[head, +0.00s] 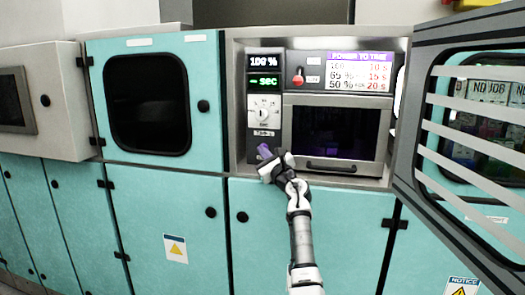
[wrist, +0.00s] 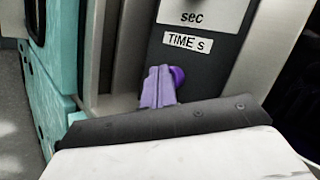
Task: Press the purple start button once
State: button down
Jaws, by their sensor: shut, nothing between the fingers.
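The purple start button (wrist: 179,75) is on the dark control panel, below the "TIME s" label (wrist: 187,42) in the wrist view. It is partly hidden behind my gripper's lavender fingers (wrist: 158,84). The fingers are closed together and empty, with their tips at or just beside the button's left side. I cannot tell whether they touch it. In the head view my gripper (head: 266,153) is at the bottom of the control panel, and I cannot separate the button from the fingers there.
A dark-windowed chamber door (head: 333,132) with a handle is to the right, under a red switch (head: 298,78). An open slatted door (head: 470,140) sticks out at far right. Teal cabinets (head: 305,232) lie below.

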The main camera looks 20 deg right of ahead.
jog(key=shift+w+d+f+b, duration=0.35)
jog(key=shift+f+b, duration=0.1)
jog(key=shift+b, duration=0.15)
dwell(1.0)
jog(key=shift+s+a+f+p, duration=0.1)
jog(key=shift+s+f+p, duration=0.1)
jog(key=shift+s+p, duration=0.15)
jog(key=shift+s+a+f, duration=0.25)
jog(key=shift+s+a, duration=0.2)
jog(key=shift+p, duration=0.3)
jog(key=shift+s+a+r+p, duration=0.15)
jog(key=shift+s+a+p, duration=0.2)
jog(key=shift+p, duration=0.45)
jog(key=s+p, duration=0.1)
jog(key=s+a+p, duration=0.1)
jog(key=p, duration=0.1)
jog(key=shift+s+a+r, duration=0.15)
jog(key=shift+s+a, duration=0.05)
jog(key=shift+a, duration=0.05)
jog(key=shift+s+a+p, duration=0.35)
jog(key=shift+s+p, duration=0.1)
jog(key=shift+p, duration=0.1)
